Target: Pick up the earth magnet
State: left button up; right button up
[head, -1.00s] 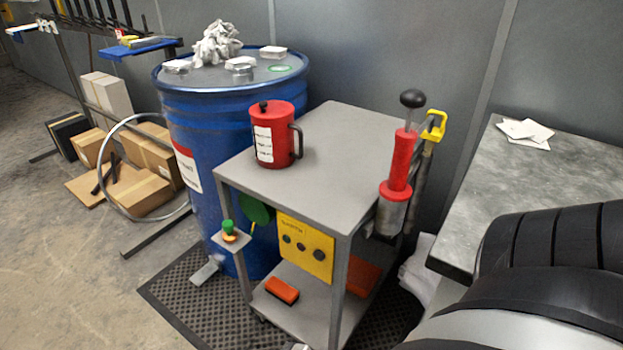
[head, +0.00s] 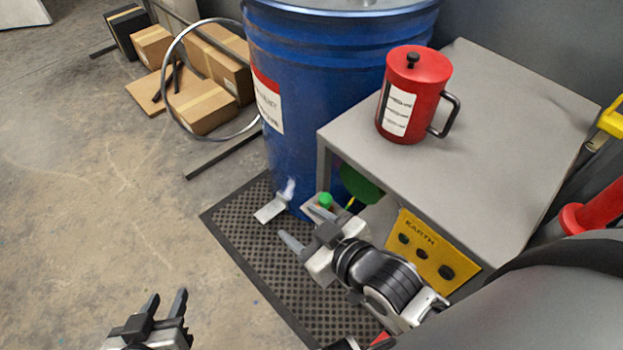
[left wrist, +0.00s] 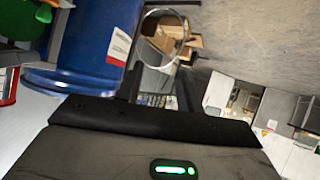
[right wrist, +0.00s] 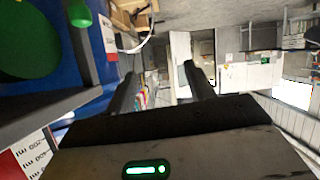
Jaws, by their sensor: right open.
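The earth magnet appears to be the small green-topped piece (head: 325,200) on a small grey shelf at the cart's left side; no label on it is readable. Its green top also shows at the upper left of the right wrist view (right wrist: 79,13). My right gripper (head: 306,228) is open and empty, just in front of the small shelf, its fingers close to the green piece but not around it. The right wrist view shows its two fingers apart. My left gripper (head: 167,303) is open and empty over the floor at the bottom left.
A blue drum (head: 330,70) stands behind the shelf on a black mat (head: 240,220). Boxes (head: 205,110) lie at the back left. The floor at left is clear.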

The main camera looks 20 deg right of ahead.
jog(key=w+a+r+n+t+y, duration=0.4)
jog(key=w+a+r+n+y, duration=0.15)
jog(key=r+n, duration=0.45)
jog(key=s+a+r+n+g+y, duration=0.3)
jog(key=a+r+n+g+y, duration=0.25)
jog(key=n, duration=0.65)
jog(key=s+a+r+n+g+y, duration=0.35)
jog(key=a+n+g+y, duration=0.3)
jog(key=n, duration=0.55)
jog(key=n+g+h+b, duration=0.2)
jog(key=n+g+h, duration=0.2)
jog(key=n+h, duration=1.8)
send_near(325, 198)
jog(key=shift+h, duration=0.45)
jog(key=f, duration=0.5)
jog(key=shift+w+f, duration=0.2)
jog(key=shift+w, duration=0.05)
jog(key=shift+m, duration=0.3)
jog(key=f, duration=0.5)
jog(key=shift+w+d+f+b, duration=0.15)
jog(key=shift+d+f+b, duration=0.1)
jog(key=shift+f+b, duration=0.05)
jog(key=shift+f, duration=0.35)
pick_arm(q)
jog(key=shift+s+d+f, duration=0.3)
jog(key=shift+s+f, duration=0.3)
jog(key=shift+f, duration=0.1)
